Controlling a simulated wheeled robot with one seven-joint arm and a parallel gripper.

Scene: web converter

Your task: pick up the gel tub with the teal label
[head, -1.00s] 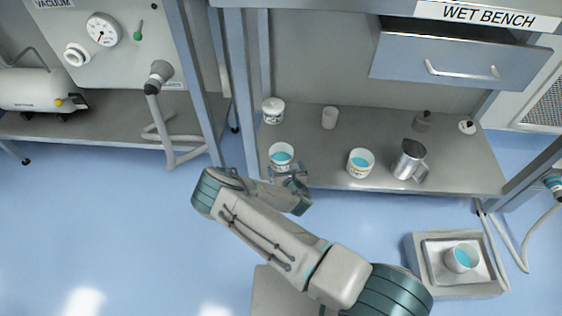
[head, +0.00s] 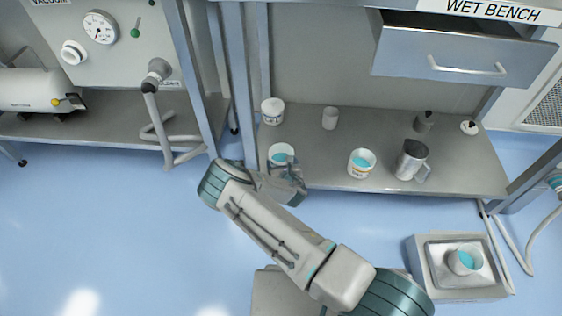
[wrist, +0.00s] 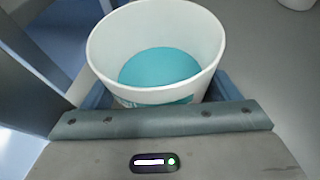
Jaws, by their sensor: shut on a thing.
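An open white tub (wrist: 205,35) with teal gel inside and a teal patch of label low on its wall fills the middle of the wrist view. In the head view the tub (head: 281,149) is at the front left of the wet bench's worktop, its lower part hidden by my gripper. My gripper (head: 287,178) is shut on this tub, with a blue finger (wrist: 218,88) on each side of its wall. The tub looks upright. I cannot tell whether its base touches the worktop.
A drawer (head: 463,55) juts out above. Another gel tub (head: 465,261) sits in a box at lower right.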

